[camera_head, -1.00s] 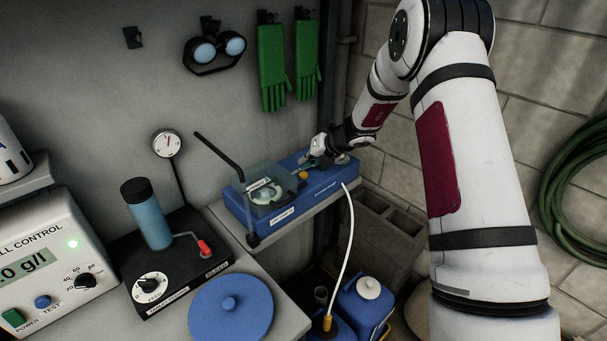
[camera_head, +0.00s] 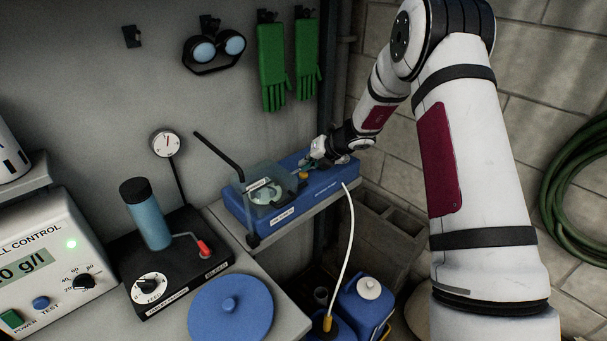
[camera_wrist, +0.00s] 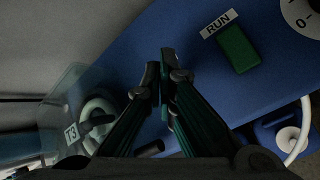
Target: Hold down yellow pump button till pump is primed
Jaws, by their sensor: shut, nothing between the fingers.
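The blue pump unit (camera_head: 318,188) sits on a shelf against the wall; it also fills much of the wrist view (camera_wrist: 200,25). The yellow button (camera_head: 303,175) shows on its top, beside the clear cover. In the wrist view I do not see the yellow button; my fingers may hide it. My gripper (camera_head: 309,163) is shut and empty, just above the pump's top near the button. In the wrist view its fingertips (camera_wrist: 166,62) point at the blue top. I cannot tell whether they touch the button.
A green RUN button (camera_wrist: 238,50) and a dial (camera_wrist: 303,17) are on the pump's top. A clear cover (camera_head: 264,185) encloses the pump head at left. A white hose (camera_head: 347,235) runs down to blue containers (camera_head: 365,305). Green gloves (camera_head: 272,70) hang behind.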

